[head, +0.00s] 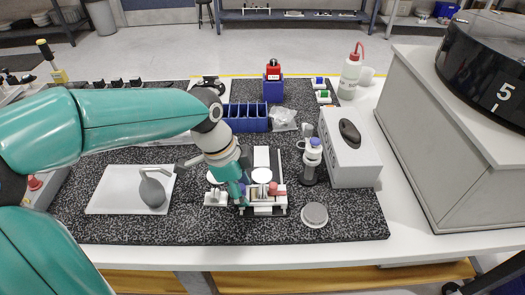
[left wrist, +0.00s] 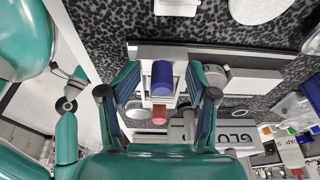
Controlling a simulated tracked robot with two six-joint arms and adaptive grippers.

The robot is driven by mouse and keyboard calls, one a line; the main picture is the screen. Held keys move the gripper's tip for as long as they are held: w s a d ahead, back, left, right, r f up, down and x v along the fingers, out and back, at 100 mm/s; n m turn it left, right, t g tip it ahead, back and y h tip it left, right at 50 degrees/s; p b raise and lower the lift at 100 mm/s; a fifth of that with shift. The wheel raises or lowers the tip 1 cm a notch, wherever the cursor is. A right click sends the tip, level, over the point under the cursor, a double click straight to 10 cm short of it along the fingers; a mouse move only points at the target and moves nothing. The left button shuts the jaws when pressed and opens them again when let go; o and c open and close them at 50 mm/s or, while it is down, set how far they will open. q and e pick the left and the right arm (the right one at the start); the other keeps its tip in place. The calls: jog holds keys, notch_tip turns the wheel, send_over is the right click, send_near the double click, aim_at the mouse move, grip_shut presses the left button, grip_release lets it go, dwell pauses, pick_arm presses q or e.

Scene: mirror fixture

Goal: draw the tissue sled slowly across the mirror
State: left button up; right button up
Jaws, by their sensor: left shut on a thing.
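In the head view my left gripper (head: 243,195) points down at the left part of a small fixture (head: 268,209) with white bars and a red block (head: 277,189). In the left wrist view, a blue cylinder (left wrist: 162,74) stands between the fingers of the left gripper (left wrist: 162,84). It looks like the handle of the tissue sled, and the gripper is shut on it. A red piece (left wrist: 159,114) shows beyond it. The mirror face and the tissue under the sled cannot be made out, as the gripper hides that part. My right gripper is not in view.
A white tray (head: 105,192) with a grey bulb blower (head: 152,192) lies left. A capped bottle (head: 312,158), a white box (head: 350,172) and a round grey disc (head: 314,214) stand right. A blue rack (head: 246,124) is behind. The speckled mat's front is mostly clear.

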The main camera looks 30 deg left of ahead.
pick_arm(q)
jog(key=shift+w+a+r+p, duration=0.15)
jog(key=shift+a+r+p, duration=0.05)
jog(key=shift+r+p, duration=0.5)
jog(key=shift+c, duration=0.2)
jog(key=shift+w+d+p+v, duration=0.1)
jog(key=shift+d+p+v, duration=0.1)
jog(key=shift+p+v, duration=0.6)
jog(key=shift+w+d+p+v, duration=0.1)
jog(key=shift+d+p+v, duration=0.1)
jog(key=shift+p+v, duration=0.65)
jog(key=shift+w+d+p+v, duration=0.15)
jog(key=shift+p+v, duration=0.3)
jog(key=shift+v, duration=0.65)
jog(key=shift+r, duration=0.2)
jog(key=shift+s+d+f, duration=0.1)
jog(key=shift+d, duration=0.05)
